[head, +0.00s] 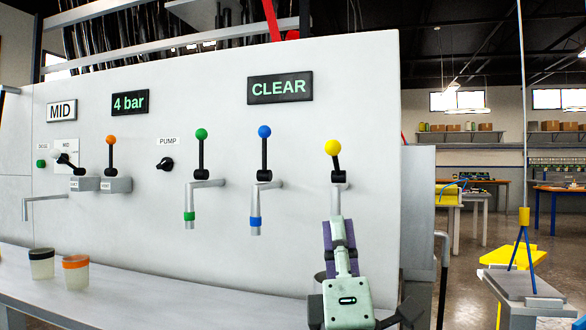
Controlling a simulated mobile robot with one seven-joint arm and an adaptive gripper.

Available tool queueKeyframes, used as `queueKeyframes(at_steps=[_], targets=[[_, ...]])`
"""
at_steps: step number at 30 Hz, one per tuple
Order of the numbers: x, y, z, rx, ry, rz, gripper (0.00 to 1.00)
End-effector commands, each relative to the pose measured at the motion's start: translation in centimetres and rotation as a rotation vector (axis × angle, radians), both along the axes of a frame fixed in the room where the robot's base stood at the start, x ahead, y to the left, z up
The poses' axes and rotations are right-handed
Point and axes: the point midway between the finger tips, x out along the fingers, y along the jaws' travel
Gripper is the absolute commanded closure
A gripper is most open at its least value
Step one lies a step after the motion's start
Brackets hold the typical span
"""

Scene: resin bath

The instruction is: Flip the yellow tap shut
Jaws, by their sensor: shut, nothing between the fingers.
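The yellow tap has a yellow ball (332,147) on a black lever that stands nearly upright, leaning slightly left, in the head view. Its grey body sits on the white panel, right of the blue tap. My gripper (338,222) is shut and empty, just below the tap body and in front of its lower part. The spout is mostly hidden behind my gripper and arm. I cannot tell whether the gripper touches the tap; the ball and lever are clear of it.
Left of it stand upright blue (264,132), green (201,134) and orange (110,140) levers. A pump knob (166,164) sits between the orange and green levers. The panel above the yellow ball is free.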

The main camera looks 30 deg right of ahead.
Motion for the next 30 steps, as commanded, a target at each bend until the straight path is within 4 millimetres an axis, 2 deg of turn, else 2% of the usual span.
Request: queueKeyframes(at_steps=[5, 17, 23, 30], targets=[[-1.1, -1.3, -0.1, -0.009, 0.018, -0.056, 1.00], [-1.0, -1.5, 0.2, -0.010, 0.019, -0.057, 1.00], [0.6, -2.5, 2.2, -0.009, 0.020, -0.056, 1.00], [3.8, -4.6, 5.8, -0.009, 0.020, -0.055, 1.00]])
